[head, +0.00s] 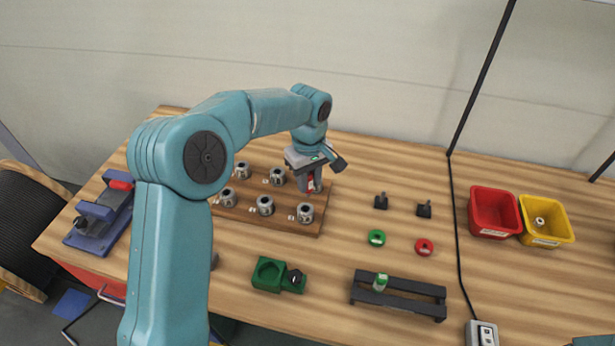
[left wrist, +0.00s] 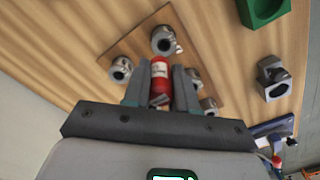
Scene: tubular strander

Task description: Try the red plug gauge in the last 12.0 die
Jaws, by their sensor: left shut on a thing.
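My left gripper (head: 312,187) is shut on the red plug gauge (head: 310,184), over the back right of the wooden die board (head: 285,224). In the left wrist view the red gauge (left wrist: 160,72) stands between the two fingers (left wrist: 158,92). Steel dies sit on the board: one at front right (head: 305,213), one at front middle (head: 265,205), one at back middle (head: 277,177), and others. In the wrist view one die (left wrist: 164,40) lies just beyond the gauge. The gripper hides the back right spot; I cannot tell whether the gauge's tip is in a die. My right gripper is out of view.
A red bin (head: 488,231) and a yellow bin (head: 555,238) stand far right. A green block (head: 268,274) sits in front.

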